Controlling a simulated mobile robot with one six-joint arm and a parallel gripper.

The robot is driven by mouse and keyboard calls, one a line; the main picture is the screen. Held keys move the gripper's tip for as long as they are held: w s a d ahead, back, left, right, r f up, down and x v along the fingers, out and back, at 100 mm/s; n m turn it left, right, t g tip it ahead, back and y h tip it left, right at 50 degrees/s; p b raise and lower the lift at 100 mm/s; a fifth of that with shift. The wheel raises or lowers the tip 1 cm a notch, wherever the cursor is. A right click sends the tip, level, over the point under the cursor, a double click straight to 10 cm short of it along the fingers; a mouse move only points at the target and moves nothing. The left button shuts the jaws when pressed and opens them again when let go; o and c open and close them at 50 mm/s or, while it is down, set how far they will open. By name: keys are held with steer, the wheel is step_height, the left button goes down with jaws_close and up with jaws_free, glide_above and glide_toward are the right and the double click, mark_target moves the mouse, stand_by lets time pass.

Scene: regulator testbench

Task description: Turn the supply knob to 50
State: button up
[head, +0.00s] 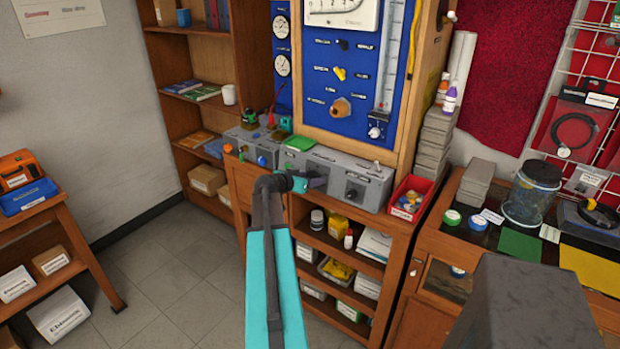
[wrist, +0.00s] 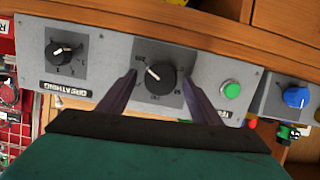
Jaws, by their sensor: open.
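A black knob with a white pointer line (wrist: 161,78) sits on a dark square scale plate in the middle of the wrist view; I take it as the supply knob. Its pointer leans to the upper left there. My gripper (wrist: 159,75) is open, with one finger on each side of this knob; contact cannot be told. In the head view my gripper (head: 312,180) is at the front of the grey control box (head: 335,172) and hides this knob.
A second black knob, labelled "BREATHING" (wrist: 61,51), is to the left in the wrist view; it also shows in the head view (head: 352,193). A green button (wrist: 231,90) and a blue knob (wrist: 297,97) lie to the right. A red tray (head: 424,187) stands beside the box.

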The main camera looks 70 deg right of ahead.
steer(key=c, duration=1.1)
